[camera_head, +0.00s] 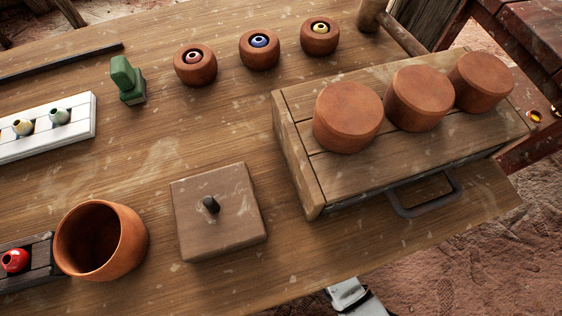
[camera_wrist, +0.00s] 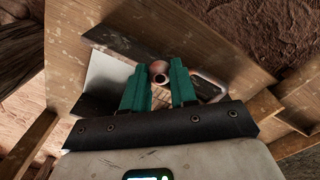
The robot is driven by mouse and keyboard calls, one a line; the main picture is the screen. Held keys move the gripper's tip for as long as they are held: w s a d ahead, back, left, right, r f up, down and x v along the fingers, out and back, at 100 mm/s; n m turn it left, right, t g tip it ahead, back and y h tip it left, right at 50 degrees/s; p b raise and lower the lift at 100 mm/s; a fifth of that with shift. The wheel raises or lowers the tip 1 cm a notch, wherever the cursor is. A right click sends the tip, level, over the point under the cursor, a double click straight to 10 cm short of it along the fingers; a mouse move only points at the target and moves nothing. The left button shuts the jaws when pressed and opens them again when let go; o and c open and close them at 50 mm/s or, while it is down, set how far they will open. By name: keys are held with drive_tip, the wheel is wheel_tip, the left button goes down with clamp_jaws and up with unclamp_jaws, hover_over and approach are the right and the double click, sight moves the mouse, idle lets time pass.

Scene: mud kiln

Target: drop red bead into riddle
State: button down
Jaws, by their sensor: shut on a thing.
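A glossy red bead (camera_head: 14,260) sits in a dark slotted rack (camera_head: 38,246) at the left edge of the head view. In the wrist view, the teal fingers of my gripper (camera_wrist: 160,76) are closed on a small pinkish round thing with a dark hole (camera_wrist: 160,70), which looks like a bead; its true colour is hard to tell. I cannot identify the riddle for certain. A grey-rimmed shape (camera_wrist: 210,86) shows just beyond the fingers in the wrist view. The gripper's fingers do not show in the head view.
A wooden drawer box (camera_head: 305,180) with a grey handle bears three clay lids. An open clay pot (camera_head: 132,235), a square lid (camera_head: 222,190), a green block (camera_head: 126,78) and a white bead rack (camera_head: 78,100) stand on the table. Three clay cups behind hold beads.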

drive_tip(key=w+a+r+n+b, duration=0.2)
drive_tip(key=w+a+r+n, duration=0.1)
drive_tip(key=w+a+n, duration=0.75)
drive_tip(key=shift+m, duration=0.25)
drive_tip(key=f+b, duration=0.4)
drive_tip(key=w+f+b, duration=0.1)
drive_tip(key=f+b, duration=0.1)
drive_tip(key=shift+a+b, duration=0.3)
drive_tip(key=shift+a, duration=0.1)
drive_tip(key=c, duration=0.8)
unclamp_jaws()
drive_tip(key=shift+r, duration=0.1)
wheel_tip(320, 180, up, 11)
drive_tip(key=p, duration=0.5)
drive_tip(key=shift+s+f, duration=0.1)
drive_tip(key=shift+f, duration=0.1)
